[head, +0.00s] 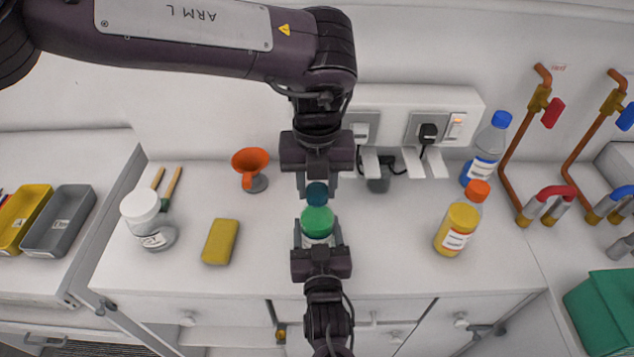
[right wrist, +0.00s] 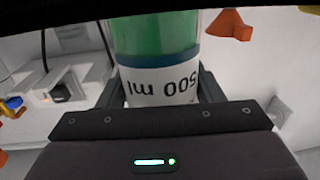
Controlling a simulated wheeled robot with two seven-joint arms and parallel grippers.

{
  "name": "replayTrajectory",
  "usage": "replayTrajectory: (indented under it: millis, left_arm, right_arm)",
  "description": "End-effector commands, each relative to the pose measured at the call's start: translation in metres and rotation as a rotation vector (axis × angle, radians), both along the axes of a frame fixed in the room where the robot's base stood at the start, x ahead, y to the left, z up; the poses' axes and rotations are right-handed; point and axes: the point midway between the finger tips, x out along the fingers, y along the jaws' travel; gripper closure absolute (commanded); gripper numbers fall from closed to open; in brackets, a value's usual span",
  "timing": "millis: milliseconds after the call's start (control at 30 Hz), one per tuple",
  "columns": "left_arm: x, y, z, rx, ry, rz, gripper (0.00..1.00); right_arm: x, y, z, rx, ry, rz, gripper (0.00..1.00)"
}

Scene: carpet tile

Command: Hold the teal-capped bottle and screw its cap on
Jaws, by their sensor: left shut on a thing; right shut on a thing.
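The teal-capped bottle (head: 317,221) stands upright at the middle of the counter, with green contents and a white label. In the right wrist view the bottle (right wrist: 158,88) shows a teal band and upside-down "500 ml" lettering. My right gripper (head: 320,238) is shut on its body from the near side. The teal cap (head: 317,195) is at the top of the bottle, in my left gripper (head: 317,183), which is shut on it from the far side. The bottle's neck is hidden, so I cannot tell whether the cap is seated on the thread.
A yellow bottle (head: 460,222) and blue-capped bottle (head: 488,150) stand at right. Sockets with plugs (head: 428,131) are behind.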

Motion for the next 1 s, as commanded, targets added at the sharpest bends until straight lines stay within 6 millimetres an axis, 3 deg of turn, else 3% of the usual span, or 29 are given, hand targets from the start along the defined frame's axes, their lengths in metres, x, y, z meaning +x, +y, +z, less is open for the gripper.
replayTrajectory:
  millis: [100,267,400,433,567,867,1000]
  left_arm:
    - [0.000,0.001,0.000,0.001,-0.001,-0.261,0.92]
    - [0.001,0.001,0.000,0.000,-0.001,-0.520,0.92]
    - [0.001,0.001,0.000,0.000,-0.001,-0.509,0.92]
    - [0.001,0.001,0.000,0.000,-0.001,-0.509,0.61]
    - [0.001,0.001,0.000,0.000,-0.001,-0.508,0.44]
    - [0.001,0.000,0.001,-0.001,-0.001,-0.508,0.43]
    - [0.001,0.000,0.011,-0.001,-0.002,-0.507,0.43]
  right_arm:
    - [0.000,0.000,0.001,0.001,-0.001,-0.001,1.00]
    - [0.000,0.000,0.001,0.001,-0.001,-0.001,1.00]
    - [0.000,0.000,0.001,0.001,-0.001,-0.001,1.00]
    - [0.000,0.000,0.001,0.001,-0.001,-0.001,1.00]
    - [0.000,0.000,0.001,0.001,-0.001,-0.001,1.00]
    - [0.000,0.000,0.001,0.000,-0.001,-0.001,1.00]
    - [0.000,0.000,0.001,0.000,-0.001,-0.001,1.00]
